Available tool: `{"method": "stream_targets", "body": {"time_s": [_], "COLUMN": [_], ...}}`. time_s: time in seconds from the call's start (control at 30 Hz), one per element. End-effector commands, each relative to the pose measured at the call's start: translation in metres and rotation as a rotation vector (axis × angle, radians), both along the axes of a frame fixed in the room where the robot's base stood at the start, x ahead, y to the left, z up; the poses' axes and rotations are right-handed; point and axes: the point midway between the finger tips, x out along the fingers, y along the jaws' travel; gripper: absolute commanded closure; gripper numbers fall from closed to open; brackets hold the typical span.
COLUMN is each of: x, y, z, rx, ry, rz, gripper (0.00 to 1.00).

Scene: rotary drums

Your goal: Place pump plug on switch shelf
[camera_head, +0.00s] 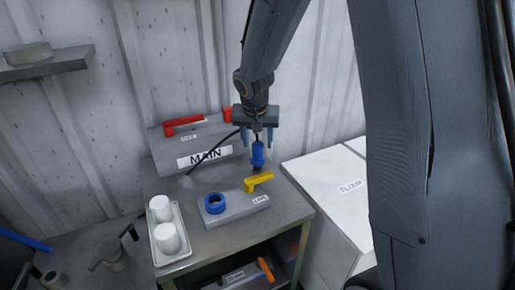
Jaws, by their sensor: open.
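A blue plug (258,156), which looks like the pump plug, stands roughly upright below my gripper (257,138). My gripper points down with its fingers apart, just above and around the plug's dark top; I cannot tell if they touch it. A blue ring-shaped socket (214,204) sits on a low grey box (235,209) with a yellow lever (259,181). The box is on a metal bench (200,244), and I cannot tell which surface is the switch shelf. A black cable (213,157) runs left from near my gripper.
A grey box marked MAIN (171,153) with red levers stands behind. A white tray (155,240) with white cups is at the bench's left. White cabinets (325,185) stand right. A lower shelf holds a box with an orange handle (265,270). A wall shelf (45,66) is upper left.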

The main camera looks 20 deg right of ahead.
Motion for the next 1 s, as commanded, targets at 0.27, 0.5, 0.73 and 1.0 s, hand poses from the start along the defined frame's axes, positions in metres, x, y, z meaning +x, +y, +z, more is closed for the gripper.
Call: {"method": "stream_targets", "body": {"time_s": [0.27,0.5,0.73,1.0], "x": [-0.016,-0.025,-0.061,-0.185], "y": [0.006,0.01,0.004,-0.006], "z": [0.042,0.065,0.052,-0.006], "rx": [0.001,0.0,0.003,0.031], "ry": [-0.003,-0.001,0.052,0.207], "rz": [0.001,0.001,0.052,0.261], "gripper": [0.49,0.49,0.49,0.49]}}
